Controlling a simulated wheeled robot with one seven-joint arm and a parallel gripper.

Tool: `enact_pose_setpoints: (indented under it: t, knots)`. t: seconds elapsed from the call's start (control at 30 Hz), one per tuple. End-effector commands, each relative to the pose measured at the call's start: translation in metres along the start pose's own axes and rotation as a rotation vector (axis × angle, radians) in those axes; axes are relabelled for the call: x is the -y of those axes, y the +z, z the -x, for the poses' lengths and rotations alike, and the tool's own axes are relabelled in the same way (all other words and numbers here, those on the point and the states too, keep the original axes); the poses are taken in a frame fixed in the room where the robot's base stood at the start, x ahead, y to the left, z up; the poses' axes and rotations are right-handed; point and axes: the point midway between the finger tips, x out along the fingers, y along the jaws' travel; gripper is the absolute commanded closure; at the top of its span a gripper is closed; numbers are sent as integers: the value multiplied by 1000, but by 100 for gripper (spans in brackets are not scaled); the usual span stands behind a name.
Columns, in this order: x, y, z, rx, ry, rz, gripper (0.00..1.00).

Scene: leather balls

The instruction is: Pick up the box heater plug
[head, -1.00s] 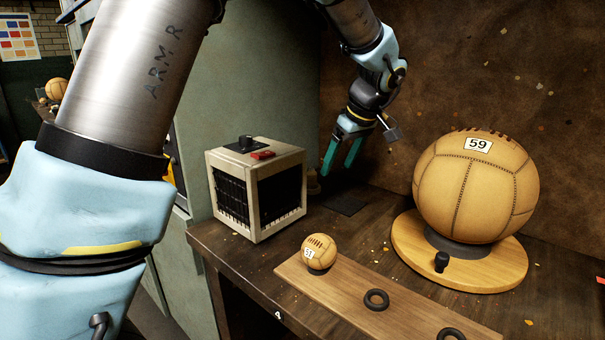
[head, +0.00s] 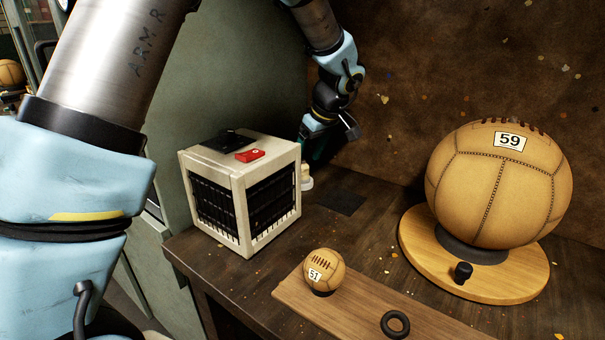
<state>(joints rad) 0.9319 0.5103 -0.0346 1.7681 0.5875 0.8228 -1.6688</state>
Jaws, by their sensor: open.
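The box heater (head: 244,190) is a cream cube with dark grilles, a red switch and a black part on top. It stands at the left end of the dark workbench. A small pale piece (head: 306,179), which looks like its plug, sits on the bench just behind the heater's right edge, partly hidden by it. My gripper (head: 317,154) points down behind the heater's right rear corner, just above the pale piece. Its teal fingers are open and partly hidden by the heater and the wrist. I cannot tell whether they touch the piece.
A large leather ball (head: 500,185) marked 59 sits on a round wooden base (head: 420,255) at right. A small ball (head: 323,269) marked 51 and a black ring (head: 395,324) rest on a plank (head: 355,315). A dark brown wall (head: 420,70) closes the back.

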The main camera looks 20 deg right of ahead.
Motion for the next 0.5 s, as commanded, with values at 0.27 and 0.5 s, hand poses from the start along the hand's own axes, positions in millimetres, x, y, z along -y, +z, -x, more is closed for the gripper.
enact_pose_setpoints:
  t: [0.27,0.5]
  knots:
    - [-1,1,-38,2,-4,-1,21]
    - [-2,2,-48,1,0,-1,21]
